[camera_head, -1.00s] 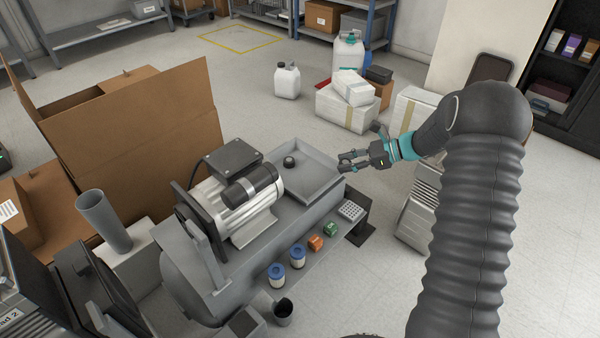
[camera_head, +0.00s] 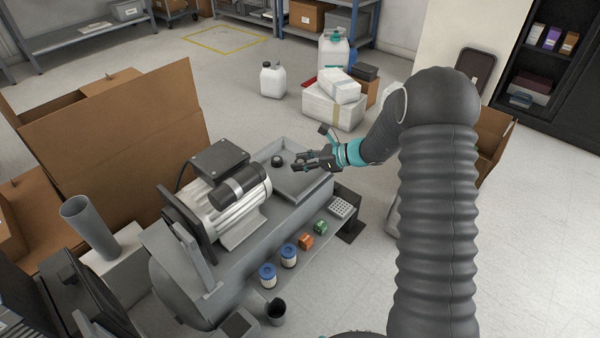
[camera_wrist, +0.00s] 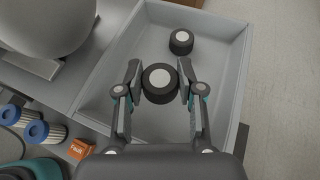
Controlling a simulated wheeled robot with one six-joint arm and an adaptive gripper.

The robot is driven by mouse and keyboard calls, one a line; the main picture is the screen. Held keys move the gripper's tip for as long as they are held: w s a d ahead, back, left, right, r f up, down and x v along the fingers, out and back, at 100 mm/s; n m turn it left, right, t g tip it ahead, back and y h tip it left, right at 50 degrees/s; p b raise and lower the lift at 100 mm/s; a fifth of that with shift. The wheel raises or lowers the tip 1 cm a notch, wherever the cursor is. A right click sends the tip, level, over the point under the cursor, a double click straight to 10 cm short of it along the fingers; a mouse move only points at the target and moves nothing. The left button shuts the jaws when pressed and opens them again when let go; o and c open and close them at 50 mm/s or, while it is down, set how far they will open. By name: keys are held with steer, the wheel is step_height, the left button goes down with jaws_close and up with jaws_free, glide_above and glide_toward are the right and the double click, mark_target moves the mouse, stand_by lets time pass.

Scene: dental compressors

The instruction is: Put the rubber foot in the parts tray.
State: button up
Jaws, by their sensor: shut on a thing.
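My gripper (camera_wrist: 159,82) is shut on a black rubber foot (camera_wrist: 160,88) with a pale round centre, seen in the wrist view between the two fingers. My gripper (camera_head: 298,162) also shows over the tray in the head view, where the held foot is not clearly distinguishable. The parts tray (camera_head: 290,187) is a grey, open, shallow box beside the motor. It also fills the middle of the wrist view (camera_wrist: 218,62). A second black foot (camera_wrist: 181,42) sits inside it, beyond the held one, and shows in the head view (camera_head: 277,161). The held foot's height above the tray floor is unclear.
The motor (camera_head: 236,195) stands left of the tray. Blue-topped filters (camera_head: 267,275), an orange box (camera_head: 306,241), a green box (camera_head: 320,228) and a pale perforated block (camera_head: 342,207) line the front ledge. A large cardboard box (camera_head: 130,130) stands at left.

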steer(key=shift+s+a+f, duration=0.1)
steer(key=shift+a+f, duration=0.1)
steer(key=shift+f, duration=1.9)
steer(key=shift+f, duration=0.1)
steer(key=o, duration=1)
steer(key=shift+c, duration=0.2)
